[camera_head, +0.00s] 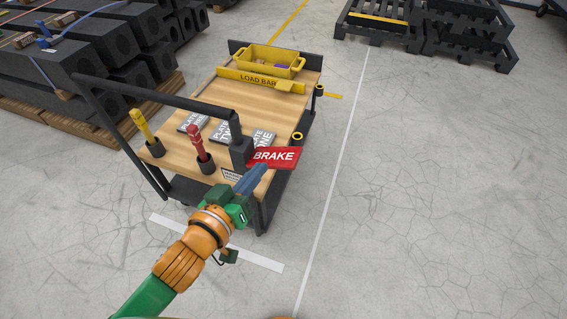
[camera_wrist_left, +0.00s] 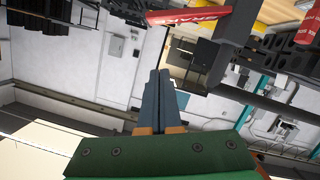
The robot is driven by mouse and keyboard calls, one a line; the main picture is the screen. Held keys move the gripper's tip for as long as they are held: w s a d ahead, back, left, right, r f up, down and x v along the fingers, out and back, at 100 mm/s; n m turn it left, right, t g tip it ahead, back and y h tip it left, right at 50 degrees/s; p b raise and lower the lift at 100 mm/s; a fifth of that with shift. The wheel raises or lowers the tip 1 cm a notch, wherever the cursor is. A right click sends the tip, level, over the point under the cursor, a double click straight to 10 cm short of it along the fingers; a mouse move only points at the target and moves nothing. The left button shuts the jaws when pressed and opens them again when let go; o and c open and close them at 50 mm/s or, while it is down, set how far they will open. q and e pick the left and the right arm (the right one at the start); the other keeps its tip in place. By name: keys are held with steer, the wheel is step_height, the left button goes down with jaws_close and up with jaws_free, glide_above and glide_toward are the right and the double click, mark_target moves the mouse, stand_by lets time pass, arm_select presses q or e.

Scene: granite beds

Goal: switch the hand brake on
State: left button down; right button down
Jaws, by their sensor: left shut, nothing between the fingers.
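The hand brake is a red plate marked BRAKE (camera_head: 274,157) that sticks out to the right from a dark block (camera_head: 238,153) at the cart's near right corner. It also shows in the left wrist view (camera_wrist_left: 190,14), upside down at the top. My left gripper (camera_head: 262,167) is shut and empty, its blue fingers together, also seen in the left wrist view (camera_wrist_left: 159,76). In the head view its tips are at the lower left edge of the red plate; I cannot tell whether they touch it. My right gripper is not in view.
The cart's wooden top (camera_head: 205,105) carries dark plates (camera_head: 258,138), a yellow LOAD BAR (camera_head: 262,80), a yellow bin (camera_head: 270,62) and upright yellow (camera_head: 140,122) and red (camera_head: 196,140) handles. A dark push bar (camera_head: 155,98) crosses the left side.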

arm_select(q)
glide_above(285, 165)
steer(key=a, duration=0.2)
steer(key=shift+w+d+f, duration=0.15)
steer(key=shift+w+f, duration=0.1)
steer(key=shift+f, duration=0.35)
steer(key=shift+w+d+f, duration=0.1)
steer(key=shift+w+f, duration=0.1)
steer(key=shift+f, duration=0.35)
steer(key=f, duration=0.2)
steer(key=d+f, duration=0.1)
steer(key=shift+s, duration=0.25)
steer(key=shift+s+d+f+b, duration=0.1)
steer(key=shift+d+f+b, duration=0.1)
steer(key=shift+f+b, duration=0.2)
